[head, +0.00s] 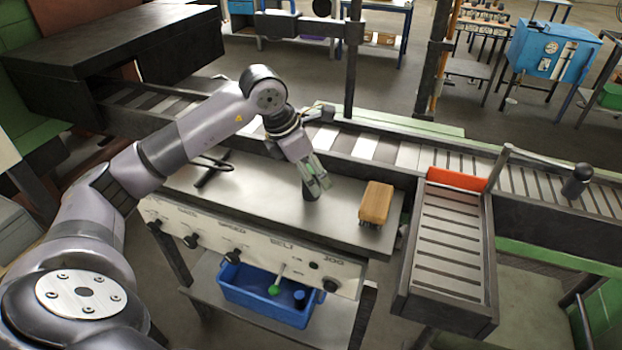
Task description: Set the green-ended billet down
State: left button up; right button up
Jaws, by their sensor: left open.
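My left gripper (318,180) is open, pointing down over the middle of the grey bench top. A short dark cylinder (310,191), which looks like the billet, stands on the bench top (255,200) right at the fingertips. Green shows between and on the fingers just above it; I cannot tell whether that is the billet's end or the finger pads. The fingers partly cover the cylinder, and I cannot tell whether they touch it. My right gripper is not in view.
A wooden brush (377,203) lies right of the gripper, dark tongs (212,165) left. A roller conveyor (400,155) runs behind, from the dark furnace box (120,45). A slatted side tray (447,245) with an orange plate (457,179) stands right. A blue crate (265,300) sits below.

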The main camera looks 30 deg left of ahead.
aim_at(317, 180)
pick_arm(q)
jog(key=x, duration=0.3)
jog(key=shift+w+d, duration=0.1)
jog(key=shift+w, duration=0.05)
grip_shut()
dwell(0.6)
jog(key=shift+r, duration=0.1)
